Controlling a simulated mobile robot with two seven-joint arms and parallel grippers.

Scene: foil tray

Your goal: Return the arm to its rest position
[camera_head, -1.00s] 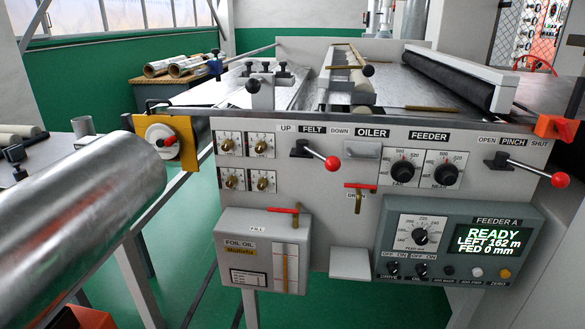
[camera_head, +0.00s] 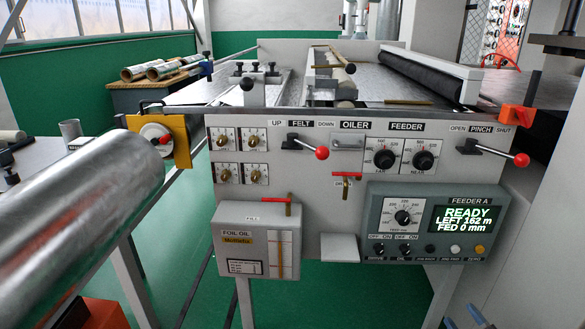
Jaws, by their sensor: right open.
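My right gripper (camera_head: 463,318) shows only as two fingertips at the bottom edge, below the feeder display box. The fingertips stand apart with nothing seen between them; the rest of the hand and arm is out of frame. My left gripper is not in view. The feeder's front panel (camera_head: 335,215) stands ahead, with the red-knobbed felt lever (camera_head: 308,146) and pinch lever (camera_head: 495,151). The display (camera_head: 467,219) reads READY, LEFT 162 m, FED 0 mm.
A large foil roll (camera_head: 80,225) juts in at the left. The foil oil box (camera_head: 255,240) and a small shelf (camera_head: 340,247) stick out from the panel. The feeder box (camera_head: 378,230) overhangs near my right fingertips. Green floor (camera_head: 345,295) shows below.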

